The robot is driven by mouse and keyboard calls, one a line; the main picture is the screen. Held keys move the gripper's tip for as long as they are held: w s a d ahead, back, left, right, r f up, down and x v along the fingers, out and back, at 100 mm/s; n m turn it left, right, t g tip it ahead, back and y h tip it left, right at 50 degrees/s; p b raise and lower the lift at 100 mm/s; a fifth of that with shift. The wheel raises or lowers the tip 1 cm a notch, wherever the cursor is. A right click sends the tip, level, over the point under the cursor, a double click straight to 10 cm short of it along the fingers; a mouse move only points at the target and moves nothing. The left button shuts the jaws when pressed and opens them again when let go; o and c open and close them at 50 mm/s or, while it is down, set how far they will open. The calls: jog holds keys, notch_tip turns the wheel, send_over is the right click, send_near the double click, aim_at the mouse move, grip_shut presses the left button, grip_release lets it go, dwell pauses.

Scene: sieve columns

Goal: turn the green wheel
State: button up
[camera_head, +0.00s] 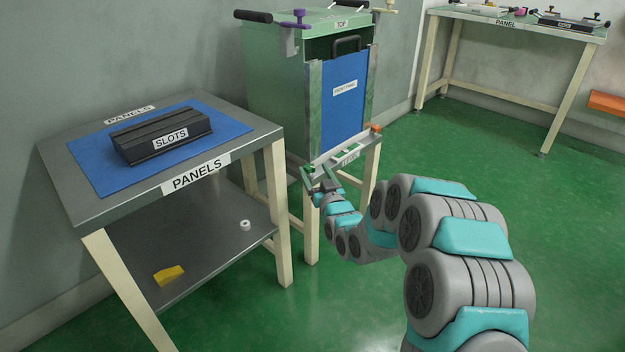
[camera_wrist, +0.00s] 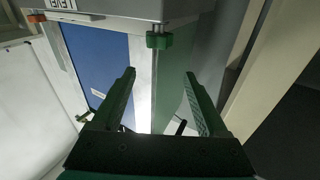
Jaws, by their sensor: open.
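The green wheel (camera_wrist: 159,40) is a small ribbed knob at the corner of the ledge marked LEVEL, in the upper middle of the wrist view. In the head view it is a small green spot (camera_head: 308,169) at the left end of that ledge, partly crowded by my gripper. My gripper (camera_wrist: 159,73) is open and empty. In the wrist view its two green fingers stand apart, with the wheel above the gap between their tips. I see no contact. In the head view my gripper (camera_head: 322,180) is close beside the ledge's left end.
The green cabinet (camera_head: 270,90) with a blue front panel (camera_head: 345,100) stands behind the ledge. An orange knob (camera_head: 376,128) is at the ledge's right end. A PANELS table (camera_head: 60,165) with a black slot block (camera_head: 160,135) stands left. Green floor is open at right.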

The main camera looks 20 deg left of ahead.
aim_at(312, 170)
jog(key=s+d+f+n+g+y+b, duration=0.1)
jog(key=d+f+n+g+y+b, duration=0.1)
jog(key=d+g, duration=0.15)
jog(key=shift+t, duration=0.35)
jog(key=shift+f+x, duration=0.2)
jog(key=shift+x, duration=1.7)
jog(key=shift+f+x, duration=0.15)
jog(key=shift+x, duration=1.75)
jog(key=shift+w+d, duration=0.1)
grip_shut()
